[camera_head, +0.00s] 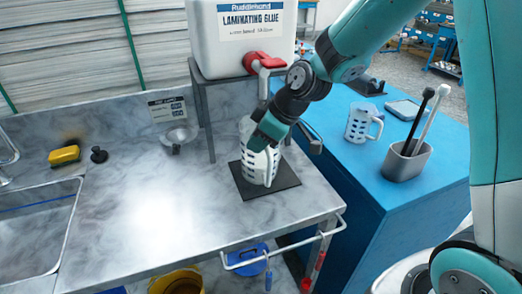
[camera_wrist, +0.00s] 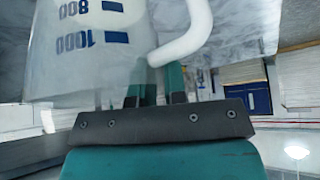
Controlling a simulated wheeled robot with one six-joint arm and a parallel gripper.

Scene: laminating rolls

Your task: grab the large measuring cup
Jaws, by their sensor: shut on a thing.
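The large measuring cup (camera_head: 257,172) is white with dark blue marks and stands upright over the dark square mat (camera_head: 285,180) on the steel counter. Whether its base touches the mat is hard to tell. My gripper (camera_head: 268,143) comes from the upper right and covers part of the cup's upper side. In the wrist view, the large measuring cup (camera_wrist: 90,50) appears upside down, with 800 and 1000 marks and its curved white handle at right. My gripper (camera_wrist: 158,92) is shut on the cup at the handle side; the exact contact is partly hidden.
A glue container (camera_head: 250,38) with a red tap (camera_head: 262,62) stands on a metal stand behind the cup. A smaller measuring cup (camera_head: 360,122) and a utensil holder (camera_head: 406,160) are on the blue cabinet at right. A sink (camera_head: 40,230) and yellow sponge (camera_head: 64,155) are left.

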